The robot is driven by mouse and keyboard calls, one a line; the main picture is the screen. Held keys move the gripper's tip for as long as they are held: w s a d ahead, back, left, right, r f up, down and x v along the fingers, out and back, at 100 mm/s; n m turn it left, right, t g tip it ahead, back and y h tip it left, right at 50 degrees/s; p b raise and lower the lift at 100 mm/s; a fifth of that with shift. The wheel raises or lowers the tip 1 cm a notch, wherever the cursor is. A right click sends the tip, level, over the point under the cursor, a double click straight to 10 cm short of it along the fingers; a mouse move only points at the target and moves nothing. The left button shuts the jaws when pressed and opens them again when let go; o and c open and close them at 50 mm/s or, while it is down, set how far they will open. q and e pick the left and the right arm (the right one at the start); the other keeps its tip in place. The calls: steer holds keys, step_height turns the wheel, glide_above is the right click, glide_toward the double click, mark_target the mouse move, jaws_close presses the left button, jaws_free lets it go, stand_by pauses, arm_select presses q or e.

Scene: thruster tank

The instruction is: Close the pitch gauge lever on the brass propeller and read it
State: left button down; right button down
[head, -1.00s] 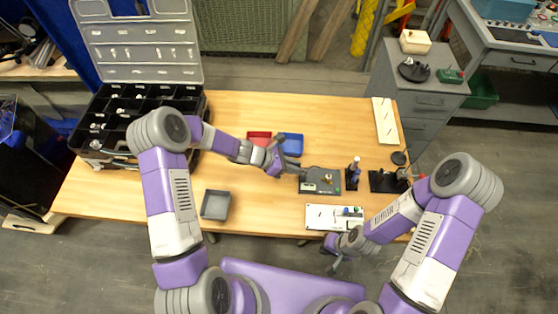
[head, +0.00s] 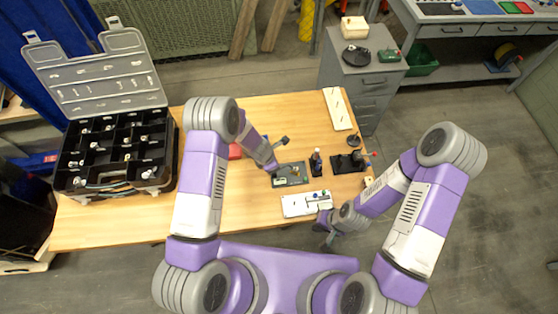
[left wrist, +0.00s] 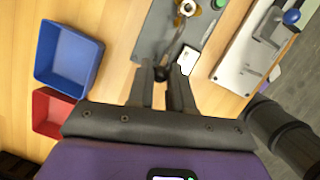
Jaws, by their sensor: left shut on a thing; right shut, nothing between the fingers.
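The pitch gauge stands on a grey base (head: 292,174) near the table's middle; the base also shows in the left wrist view (left wrist: 154,36). A little of the brass propeller (left wrist: 189,20) shows at the top of the left wrist view, around a pale hub. My left gripper (left wrist: 162,74) is shut on the dark end of the lever, at the base's near edge. Its fingertips are hard to see in the head view. My right gripper (head: 329,238) is shut and empty, off the table's front edge. The gauge reading is too small to tell.
A white board with knobs (head: 307,203) lies in front of the gauge. A dark upright tool (head: 316,162) and a black stand (head: 348,162) are to its right. A blue tray (left wrist: 68,54) and red tray (left wrist: 52,110) lie beside my left gripper. An open toolbox (head: 115,150) stands left.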

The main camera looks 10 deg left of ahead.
stand_by(0.4)
arm_select(q)
steer(key=c, duration=1)
jaws_free()
steer(key=p+v, duration=0.1)
steer(key=v, duration=0.6)
steer(key=shift+r, duration=0.3)
